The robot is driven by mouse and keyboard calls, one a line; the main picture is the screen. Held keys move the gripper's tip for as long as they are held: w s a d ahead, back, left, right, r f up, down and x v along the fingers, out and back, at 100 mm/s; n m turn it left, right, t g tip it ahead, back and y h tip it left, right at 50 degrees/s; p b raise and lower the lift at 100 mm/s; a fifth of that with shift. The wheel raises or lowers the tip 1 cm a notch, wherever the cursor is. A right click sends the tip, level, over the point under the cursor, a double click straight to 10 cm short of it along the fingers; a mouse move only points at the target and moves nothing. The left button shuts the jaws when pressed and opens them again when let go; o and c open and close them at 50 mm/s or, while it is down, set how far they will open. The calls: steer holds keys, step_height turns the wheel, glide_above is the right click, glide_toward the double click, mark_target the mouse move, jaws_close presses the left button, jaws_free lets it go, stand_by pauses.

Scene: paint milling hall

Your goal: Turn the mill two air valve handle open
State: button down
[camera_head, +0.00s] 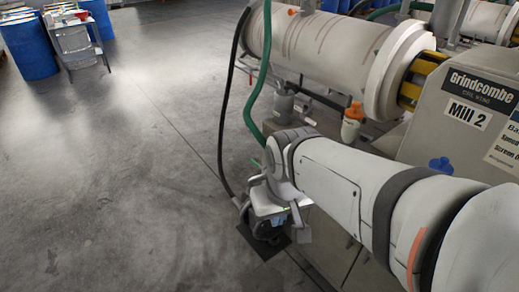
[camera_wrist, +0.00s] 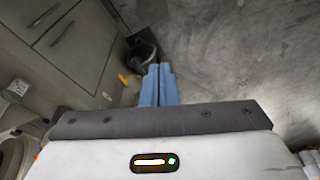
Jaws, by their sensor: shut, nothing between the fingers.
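The Mill 2 machine (camera_head: 420,115) stands at the right in the head view, with its name plate facing me. In the wrist view a small yellow-orange part (camera_wrist: 124,80), possibly the valve handle, shows beside the grey cabinet, just left of my fingers. I cannot tell its angle surely. My gripper (camera_wrist: 155,78) has its two blue fingers together, with nothing between them; they appear apart from the yellow part. In the head view my gripper (camera_head: 268,228) is low beside the mill's front, its fingertips unclear. No valve handle is clearly visible in the head view.
A dark bucket-like container (camera_wrist: 143,48) stands on the floor beyond my fingers. A black hose (camera_head: 222,130) and a green hose (camera_head: 258,85) hang beside the mill. An orange-topped cup (camera_head: 352,122) is under the cylinder. Blue drums (camera_head: 30,48) stand far left; the floor between is clear.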

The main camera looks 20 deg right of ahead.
steer(key=w+a+f+m+g+y+b, duration=0.1)
steer(key=w+f+m+g+y+b, duration=0.15)
steer(key=f+b, duration=0.35)
steer(key=w+a+f+m+g+y+b, duration=0.1)
steer(key=a+f+m+g+y+b, duration=0.2)
steer(key=f, duration=0.4)
steer(key=w+d+f+m+t+y+b, duration=0.2)
steer(key=w+f+m+t+y+b, duration=0.2)
steer(key=w+f+m+y+b, duration=0.55)
steer(key=w+d+f+m+t+b, duration=0.7)
steer(key=w+d+f+m+t, duration=0.4)
steer(key=f, duration=0.4)
steer(key=w+d+f+m+t+h+b, duration=0.1)
steer(key=d+f+m+t+h+b, duration=0.3)
steer(key=d+f+m+t+h, duration=0.65)
steer(key=w+d+r+n+g+y+b, duration=0.1)
steer(key=w+r+b, duration=0.3)
steer(key=w, duration=0.5)
steer(key=shift+w+d+r+n+g+y, duration=0.35)
steer(key=shift+d+n+g+y, duration=0.1)
steer(key=shift+g, duration=0.45)
